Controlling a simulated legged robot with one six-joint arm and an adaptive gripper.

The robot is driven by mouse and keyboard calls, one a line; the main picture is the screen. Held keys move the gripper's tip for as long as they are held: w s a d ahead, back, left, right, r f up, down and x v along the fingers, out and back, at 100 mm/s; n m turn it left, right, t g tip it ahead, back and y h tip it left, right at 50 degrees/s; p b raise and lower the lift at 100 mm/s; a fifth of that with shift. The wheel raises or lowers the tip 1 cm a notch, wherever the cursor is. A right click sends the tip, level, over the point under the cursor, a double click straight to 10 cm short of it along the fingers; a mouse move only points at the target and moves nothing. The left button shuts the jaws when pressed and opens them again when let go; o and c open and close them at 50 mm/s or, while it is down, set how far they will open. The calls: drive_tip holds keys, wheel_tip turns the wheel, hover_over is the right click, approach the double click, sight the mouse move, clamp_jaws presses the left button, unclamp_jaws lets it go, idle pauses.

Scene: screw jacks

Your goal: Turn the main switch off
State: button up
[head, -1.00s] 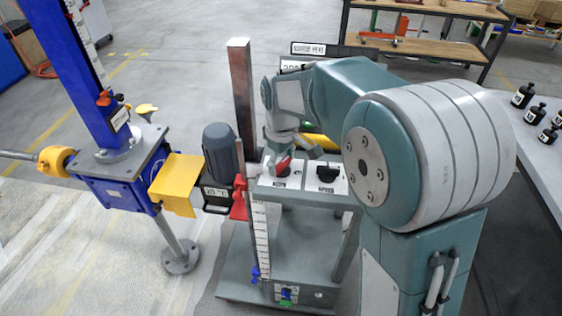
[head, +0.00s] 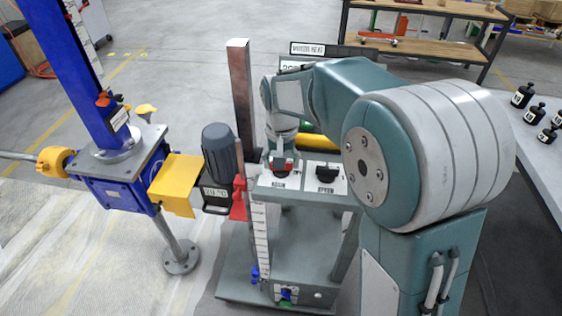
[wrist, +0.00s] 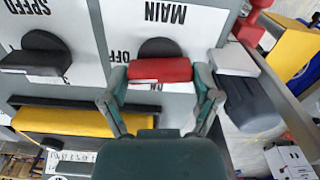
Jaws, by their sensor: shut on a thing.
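The main switch has a red handle (wrist: 160,70) and a black round base (wrist: 160,47) on a white plate lettered MAIN, upside down in the wrist view. My gripper (wrist: 161,78) is shut on the red handle, with one finger at each end. The handle lies level across the wrist view. The OFF lettering (wrist: 118,56) shows left of the handle; the ON lettering below it is partly covered. In the head view, the red handle (head: 283,166) shows at the panel, under my gripper (head: 282,158), whose fingers are small and partly hidden there.
The black speed knob (head: 326,171) sits right of the main switch. A grey motor (head: 218,150) and a red upright post (head: 240,95) stand left of the panel. A yellow bar (head: 318,142) lies behind it. A blue screw jack (head: 115,180) stands farther left.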

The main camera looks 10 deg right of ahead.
drive_tip(key=shift+f+m, duration=0.1)
drive_tip(key=shift+m, duration=0.7)
drive_tip(key=o, duration=1)
drive_tip(key=shift+c, duration=0.2)
drive_tip(key=shift+a, duration=0.15)
wheel_tip(320, 180, up, 12)
